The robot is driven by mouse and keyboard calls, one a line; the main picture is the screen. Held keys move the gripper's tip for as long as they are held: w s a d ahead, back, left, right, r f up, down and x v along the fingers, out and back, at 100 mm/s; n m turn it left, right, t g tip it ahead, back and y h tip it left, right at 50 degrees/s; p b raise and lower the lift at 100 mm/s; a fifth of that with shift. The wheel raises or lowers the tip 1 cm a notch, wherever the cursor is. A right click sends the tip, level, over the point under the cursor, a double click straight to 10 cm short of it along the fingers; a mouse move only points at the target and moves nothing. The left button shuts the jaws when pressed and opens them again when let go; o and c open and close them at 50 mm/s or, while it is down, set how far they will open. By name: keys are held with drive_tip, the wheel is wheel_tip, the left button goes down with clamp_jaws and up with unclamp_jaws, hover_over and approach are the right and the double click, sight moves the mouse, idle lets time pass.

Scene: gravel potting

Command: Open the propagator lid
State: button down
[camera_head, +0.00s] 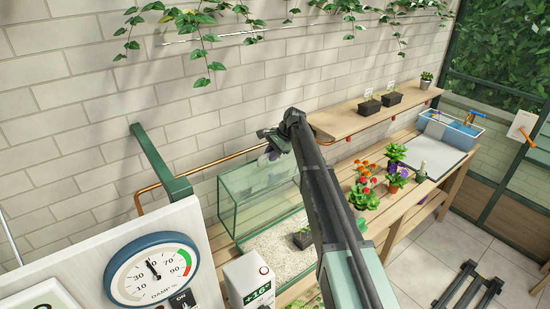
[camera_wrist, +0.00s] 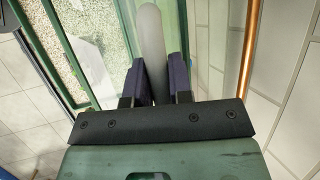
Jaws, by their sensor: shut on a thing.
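The propagator (camera_head: 281,262) is a green-framed glass box with pale gravel inside, on the bench in the head view. Its clear lid (camera_head: 250,192) stands raised steeply along the wall side, and the gravel shows uncovered in front of it. My gripper (camera_head: 268,153) is at the lid's upper edge, partly hidden by my arm. In the wrist view my gripper's dark purple pads (camera_wrist: 156,80) are shut on a pale grey rounded handle (camera_wrist: 151,35). Green frame, glass and gravel (camera_wrist: 88,62) show beside the handle at left.
A copper pipe (camera_head: 190,176) runs along the brick wall behind the lid. A wooden shelf (camera_head: 350,121) with black pots is to the right. Flowering plants (camera_head: 366,180) stand on the bench beside my arm.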

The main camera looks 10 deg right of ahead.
idle(0.3)
drive_tip(key=c, duration=1.1)
unclamp_jaws()
drive_tip(key=shift+o, duration=0.2)
drive_tip(key=p+v, duration=0.6)
drive_tip(key=v, duration=0.1)
drive_tip(key=shift+r+p, duration=0.25)
drive_tip(key=shift+p, duration=0.05)
drive_tip(key=shift+d, duration=0.1)
